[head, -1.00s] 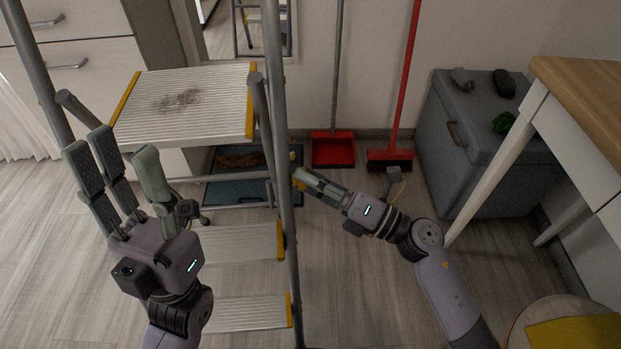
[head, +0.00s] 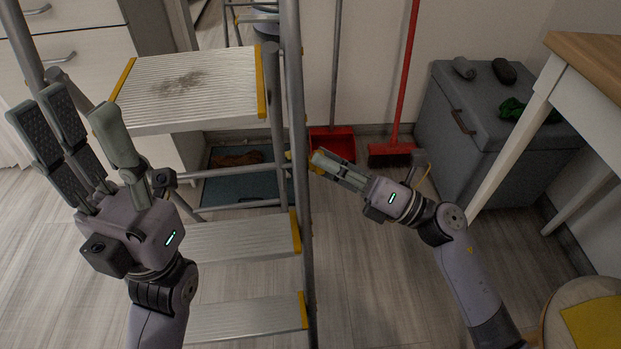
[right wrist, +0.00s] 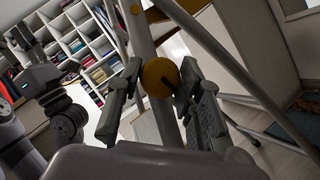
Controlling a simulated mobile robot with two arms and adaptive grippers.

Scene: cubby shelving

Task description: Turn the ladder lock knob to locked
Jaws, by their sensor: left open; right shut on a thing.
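The stepladder (head: 303,230) stands in front of me with metal rails and ribbed, yellow-edged steps. Its round yellow knob (right wrist: 160,77) sits on a rail and bears a dark mark slanting to the lower right in the right wrist view. My right gripper (head: 318,164) is at the right front rail, its fingers shut on the knob, one on each side. In the head view the fingers mostly hide the knob. My left gripper (head: 75,112) is open and empty, left of the ladder's top step (head: 188,85). I cannot read a locked or unlocked label.
A red broom (head: 390,153) and a red dustpan (head: 333,142) stand by the back wall. A grey storage box (head: 470,165) and a wood-topped table (head: 590,60) are at the right. A round stool with a yellow cushion (head: 595,328) is at lower right. The middle floor is clear.

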